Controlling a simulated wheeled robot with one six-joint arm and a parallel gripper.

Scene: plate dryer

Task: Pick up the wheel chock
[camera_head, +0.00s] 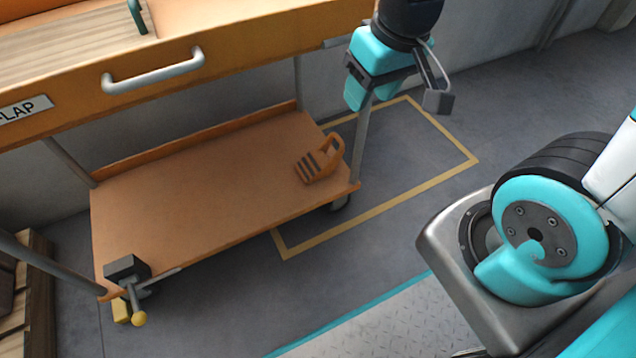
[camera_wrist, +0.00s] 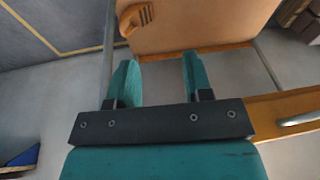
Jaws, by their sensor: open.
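The wheel chock (camera_head: 319,160) is orange with dark stripes and a loop handle. It sits on the right end of the cart's lower shelf (camera_head: 190,195). In the wrist view the chock (camera_wrist: 133,19) shows at the top, beyond my left finger. My gripper (camera_wrist: 157,75) is open and empty, its two teal fingers apart. In the head view my gripper (camera_head: 438,98) is above and to the right of the chock, clear of it, by the cart's right leg.
The cart's upper part (camera_head: 230,45), with a white handle (camera_head: 153,73), overhangs the shelf. Thin legs stand at its corners. A grey clamp-like part with a yellow knob (camera_head: 138,319) is at the front left. Floor inside the yellow outline (camera_head: 420,150) is clear.

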